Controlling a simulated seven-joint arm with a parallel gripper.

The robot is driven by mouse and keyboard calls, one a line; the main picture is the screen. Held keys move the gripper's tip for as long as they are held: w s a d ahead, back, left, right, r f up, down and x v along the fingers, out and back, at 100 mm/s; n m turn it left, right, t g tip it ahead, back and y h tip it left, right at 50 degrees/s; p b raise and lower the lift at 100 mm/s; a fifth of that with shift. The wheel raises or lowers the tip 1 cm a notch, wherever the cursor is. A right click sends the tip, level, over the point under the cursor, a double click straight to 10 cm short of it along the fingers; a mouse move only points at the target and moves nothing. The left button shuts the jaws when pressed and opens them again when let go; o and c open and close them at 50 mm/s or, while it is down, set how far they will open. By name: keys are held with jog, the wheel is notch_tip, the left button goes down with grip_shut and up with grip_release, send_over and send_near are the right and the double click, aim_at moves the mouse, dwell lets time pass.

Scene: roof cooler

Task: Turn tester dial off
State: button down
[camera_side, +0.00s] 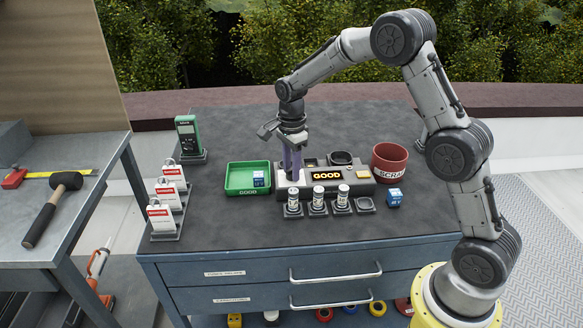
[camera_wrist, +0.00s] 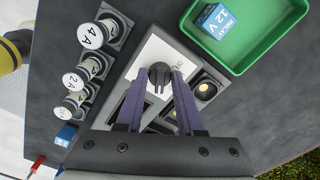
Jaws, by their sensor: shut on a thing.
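The tester (camera_side: 352,187) is a dark grey box on the workbench with a display reading GOOD in yellow letters. Its black dial (camera_wrist: 159,77) sits on a white plate and shows between my fingertips in the wrist view. My gripper (camera_wrist: 160,84) points down over the left end of the tester, with its purple fingers shut on the dial. In the side view my gripper (camera_side: 292,178) hides the dial. The dial's exact pointer setting is too small to read.
A green GOOD tray (camera_side: 234,189) with a blue relay (camera_side: 259,178) stands left of the tester. A red SCRAP bin (camera_side: 389,163) and another blue relay (camera_side: 394,197) are at its right. Several fuses (camera_side: 319,198) stand in front. A green meter (camera_side: 187,136) and red-white tags (camera_side: 160,217) are farther left.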

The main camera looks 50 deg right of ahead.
jog(key=shift+n, duration=0.3)
jog(key=n, duration=1)
jog(key=shift+n, duration=0.4)
jog(key=n, duration=0.6)
jog(key=shift+r, duration=0.1)
jog(key=n, duration=0.5)
jog(key=shift+n, duration=0.3)
jog(key=c, duration=0.5)
grip_release()
